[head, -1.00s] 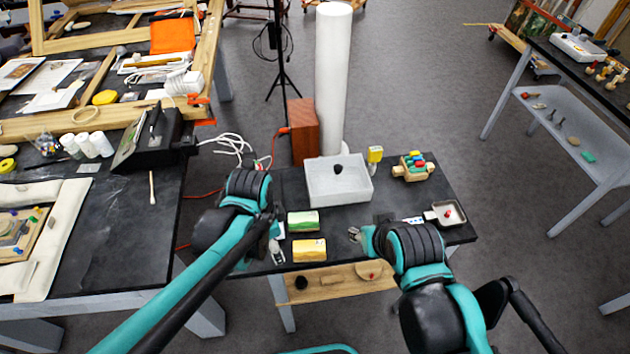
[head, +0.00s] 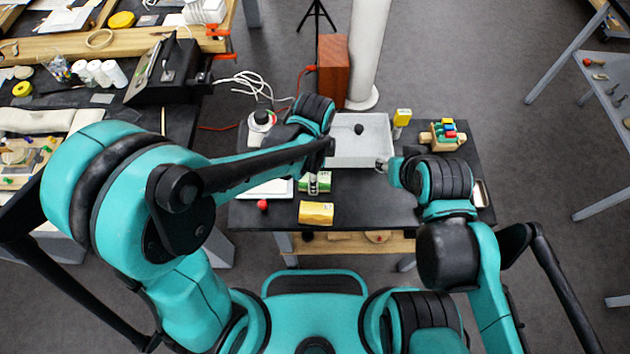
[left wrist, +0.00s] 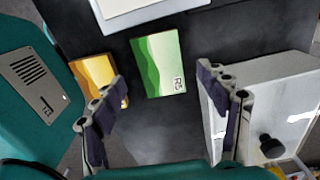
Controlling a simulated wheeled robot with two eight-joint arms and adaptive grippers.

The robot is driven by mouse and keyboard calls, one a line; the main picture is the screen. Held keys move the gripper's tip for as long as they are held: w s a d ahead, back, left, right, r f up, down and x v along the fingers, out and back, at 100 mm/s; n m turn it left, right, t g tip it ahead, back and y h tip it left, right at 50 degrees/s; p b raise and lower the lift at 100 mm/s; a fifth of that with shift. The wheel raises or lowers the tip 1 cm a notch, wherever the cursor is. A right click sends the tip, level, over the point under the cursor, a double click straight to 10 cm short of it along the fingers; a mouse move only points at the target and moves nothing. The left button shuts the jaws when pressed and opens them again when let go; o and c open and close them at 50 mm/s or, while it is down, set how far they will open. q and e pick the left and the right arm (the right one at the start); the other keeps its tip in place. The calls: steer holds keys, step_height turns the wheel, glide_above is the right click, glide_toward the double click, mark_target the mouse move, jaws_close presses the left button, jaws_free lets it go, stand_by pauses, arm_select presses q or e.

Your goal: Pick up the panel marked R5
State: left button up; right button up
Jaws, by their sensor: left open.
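The panel marked R5 (left wrist: 158,64) is green and white and lies flat on the dark table in the left wrist view, its mark at one corner. In the head view the green panel (head: 325,177) is partly hidden by my left gripper (head: 314,184). A yellow panel (head: 316,212) lies nearer to me; it also shows in the left wrist view (left wrist: 88,72), partly behind a finger. In that view my left gripper (left wrist: 165,112) is open and empty, its fingers wide apart, with the R5 panel beyond the gap. My right gripper (head: 382,166) is near the tray; its jaw state is unclear.
A white sheet or panel (head: 268,190) lies left of the green panel, near a red ball (head: 262,205). A yellow object (head: 402,117) and a toy with coloured blocks (head: 443,134) stand back right.

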arm_select(q)
step_height(320, 180, down, 3)
steer(key=shift+f+b, duration=0.1)
steer(key=shift+b, duration=0.3)
steer(key=shift+c, duration=0.2)
steer(key=c, duration=1.2)
